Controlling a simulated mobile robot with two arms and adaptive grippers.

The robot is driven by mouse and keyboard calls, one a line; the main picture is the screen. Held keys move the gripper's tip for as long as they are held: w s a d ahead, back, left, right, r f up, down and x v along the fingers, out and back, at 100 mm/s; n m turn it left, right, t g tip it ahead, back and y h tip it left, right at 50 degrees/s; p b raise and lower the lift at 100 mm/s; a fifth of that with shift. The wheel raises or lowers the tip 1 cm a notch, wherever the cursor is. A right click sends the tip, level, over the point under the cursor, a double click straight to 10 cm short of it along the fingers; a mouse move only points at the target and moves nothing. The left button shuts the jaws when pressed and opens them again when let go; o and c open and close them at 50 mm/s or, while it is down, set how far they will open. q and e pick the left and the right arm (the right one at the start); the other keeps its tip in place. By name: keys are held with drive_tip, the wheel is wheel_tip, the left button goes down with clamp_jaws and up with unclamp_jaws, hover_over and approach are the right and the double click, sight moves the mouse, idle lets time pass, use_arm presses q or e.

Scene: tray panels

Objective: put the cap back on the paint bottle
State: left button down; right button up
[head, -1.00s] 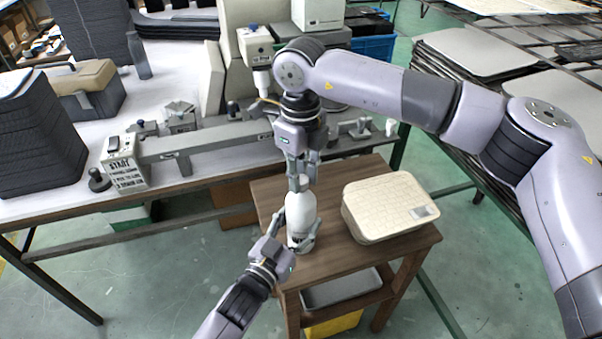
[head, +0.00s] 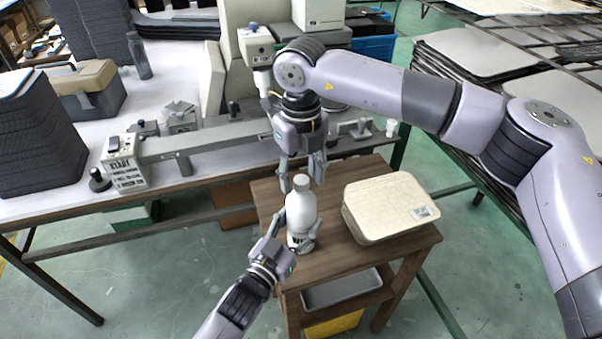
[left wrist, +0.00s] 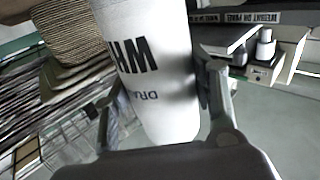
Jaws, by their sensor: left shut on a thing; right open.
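The white paint bottle (head: 301,215) stands upright over the small wooden table. The pale grey cap (head: 301,183) sits at the top of its neck; whether it is tight I cannot tell. My left gripper (head: 297,234) is shut around the bottle's lower body. In the left wrist view the bottle (left wrist: 155,75) fills the space between the fingers, its dark lettering upside down. My right gripper (head: 301,180) is open, pointing down, with one finger on each side of the cap and gaps between.
A cream lidded box (head: 390,205) stands on the wooden table (head: 345,258) to the right of the bottle. A grey tray (head: 342,288) lies on its lower shelf. Behind is a long workbench (head: 60,218) with a machine. Racks of panels (head: 480,52) stand at the right.

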wheel_tip(320, 180, up, 12)
idle(0.5)
use_arm(q)
drive_tip(key=c, duration=0.6)
unclamp_jaws()
drive_tip(key=v, duration=1.2)
drive_tip(key=shift+a, duration=0.1)
